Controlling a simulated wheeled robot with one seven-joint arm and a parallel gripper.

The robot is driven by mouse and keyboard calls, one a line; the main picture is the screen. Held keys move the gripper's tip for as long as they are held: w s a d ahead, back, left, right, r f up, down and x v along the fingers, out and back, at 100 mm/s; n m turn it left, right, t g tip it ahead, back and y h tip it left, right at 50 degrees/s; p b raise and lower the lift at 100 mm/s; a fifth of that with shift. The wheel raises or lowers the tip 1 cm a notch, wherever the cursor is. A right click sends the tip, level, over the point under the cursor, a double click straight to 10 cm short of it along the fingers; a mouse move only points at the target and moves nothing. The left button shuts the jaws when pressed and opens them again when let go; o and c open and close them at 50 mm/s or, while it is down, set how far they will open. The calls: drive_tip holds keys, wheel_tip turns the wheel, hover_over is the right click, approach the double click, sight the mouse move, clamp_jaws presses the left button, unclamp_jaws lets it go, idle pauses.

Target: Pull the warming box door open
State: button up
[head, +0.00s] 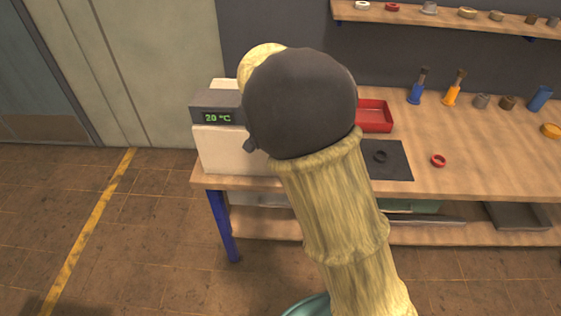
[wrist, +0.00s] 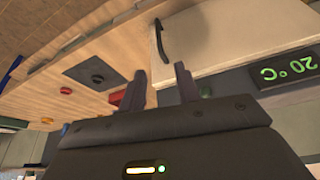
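The warming box (head: 228,152) is a white box at the left end of the workbench, with a grey top band and a green display (head: 217,117) reading 20 °C. My arm hides its right part in the head view. The wrist view is upside down and shows the white door (wrist: 235,35) with a dark curved handle (wrist: 161,40) near its left edge. The door looks shut. My gripper (wrist: 160,69) is open and empty, with its two fingers apart. The handle lies beyond the fingertips, apparently not touched. In the head view my gripper is hidden behind my arm.
The workbench (head: 470,170) holds a dark mat (head: 395,165) with a black ring, a red ring (head: 438,160), a red tray (head: 374,116) and several tools at the back. A lower shelf runs beneath. The floor (head: 150,220) left of the bench is clear.

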drive_tip(key=shift+f, duration=0.1)
drive_tip(key=p+x, duration=0.2)
drive_tip(key=x, duration=1.5)
drive_tip(key=shift+f, duration=0.1)
drive_tip(key=shift+c, duration=0.3)
clamp_jaws()
